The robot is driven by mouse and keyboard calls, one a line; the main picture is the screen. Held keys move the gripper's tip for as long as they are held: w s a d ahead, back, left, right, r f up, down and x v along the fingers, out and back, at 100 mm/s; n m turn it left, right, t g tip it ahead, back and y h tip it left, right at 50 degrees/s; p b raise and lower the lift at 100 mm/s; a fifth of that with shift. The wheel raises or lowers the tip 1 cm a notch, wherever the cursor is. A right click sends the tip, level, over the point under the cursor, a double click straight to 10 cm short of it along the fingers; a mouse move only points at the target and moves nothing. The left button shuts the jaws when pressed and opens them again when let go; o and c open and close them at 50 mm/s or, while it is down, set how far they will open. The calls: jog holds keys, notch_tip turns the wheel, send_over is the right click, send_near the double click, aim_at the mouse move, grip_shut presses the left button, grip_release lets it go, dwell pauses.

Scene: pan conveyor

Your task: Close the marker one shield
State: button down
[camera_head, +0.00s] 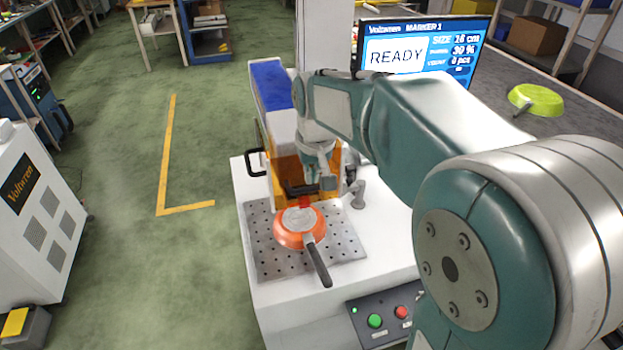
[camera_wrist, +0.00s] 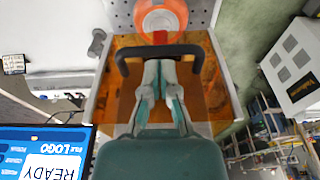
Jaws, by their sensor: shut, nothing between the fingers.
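The marker one shield (camera_head: 285,171) is a see-through orange cover on the white marking machine, with a black bar handle (camera_wrist: 160,51) across its front. In the wrist view the orange shield panels (camera_wrist: 112,84) show on both sides of my fingers. My gripper (camera_wrist: 160,66) is shut and empty, its fingertips just beside the handle; I cannot tell whether they touch it. In the head view my gripper (camera_head: 312,183) is at the shield, its tips partly hidden. An orange pan (camera_head: 290,238), bottom up, lies on the perforated plate (camera_head: 269,264) in front of the shield.
The monitor (camera_head: 425,45) reads MARKER 1 and READY. A button panel (camera_head: 387,316) with green and red buttons is at the front. A grey post (camera_head: 358,194) stands right of the shield. A green pan (camera_head: 537,99) lies on the dark surface at the right.

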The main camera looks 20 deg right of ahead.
jog(key=shift+w+f, duration=0.2)
jog(key=shift+f, duration=0.7)
notch_tip(320, 180, down, 14)
jog(key=shift+s, duration=0.2)
jog(key=shift+s, duration=0.1)
jog(key=shift+r, duration=0.1)
notch_tip(320, 180, up, 14)
jog(key=s, duration=0.2)
jog(key=shift+r, duration=0.15)
